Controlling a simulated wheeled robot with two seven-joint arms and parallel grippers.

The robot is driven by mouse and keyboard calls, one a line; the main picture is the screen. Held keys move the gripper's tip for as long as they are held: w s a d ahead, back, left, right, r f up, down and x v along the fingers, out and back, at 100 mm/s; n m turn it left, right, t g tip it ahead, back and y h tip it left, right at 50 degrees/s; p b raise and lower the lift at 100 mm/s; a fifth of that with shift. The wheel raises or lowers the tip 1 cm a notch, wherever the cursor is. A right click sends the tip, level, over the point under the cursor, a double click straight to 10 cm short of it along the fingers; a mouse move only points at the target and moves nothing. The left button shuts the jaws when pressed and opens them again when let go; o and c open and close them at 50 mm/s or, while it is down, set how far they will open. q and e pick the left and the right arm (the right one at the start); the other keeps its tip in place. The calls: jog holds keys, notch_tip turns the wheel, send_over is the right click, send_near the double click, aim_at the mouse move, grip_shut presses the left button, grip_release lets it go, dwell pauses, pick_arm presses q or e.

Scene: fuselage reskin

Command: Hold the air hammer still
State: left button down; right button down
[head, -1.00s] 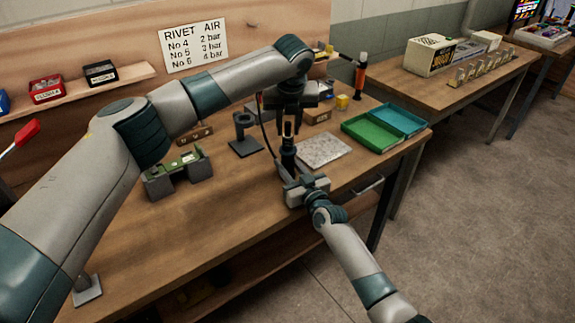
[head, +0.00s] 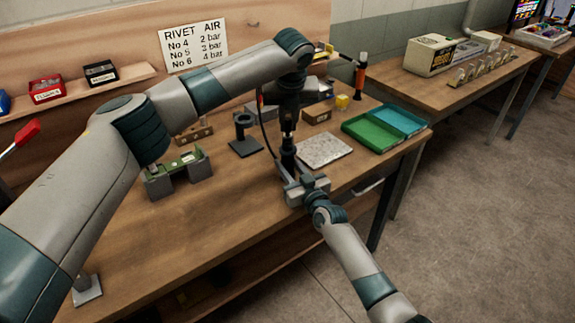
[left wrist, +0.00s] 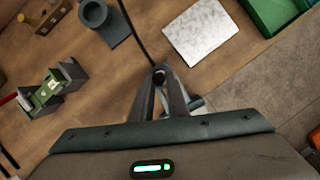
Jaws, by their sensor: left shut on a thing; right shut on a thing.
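The air hammer (head: 288,158) is a dark, slim upright tool over the near right part of the workbench. My left gripper (head: 288,130) is above it, pointing down and shut on its upper part. In the left wrist view the two fingers (left wrist: 159,84) close around the hammer's dark round end (left wrist: 158,76). A thin black hose (left wrist: 134,32) runs away from it. My right gripper (head: 292,182) is lower, by the bench's front edge, shut at the hammer's lower part. Its jaws hide the hammer's lower end, so the exact contact is not clear.
A speckled grey plate (head: 324,150) lies right of the hammer, with green (head: 372,136) and blue (head: 402,120) trays beyond. A dark stand (head: 244,140) and a green part on grey blocks (head: 180,176) are to the left.

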pick_arm(q)
jog(key=shift+r, duration=1.25)
dwell(0.3)
jog(key=shift+r, duration=1.3)
pick_arm(e)
jog(key=c, duration=1.3)
grip_release()
jog(key=shift+o, duration=0.2)
jog(key=shift+s, duration=0.1)
jog(key=v, duration=1.2)
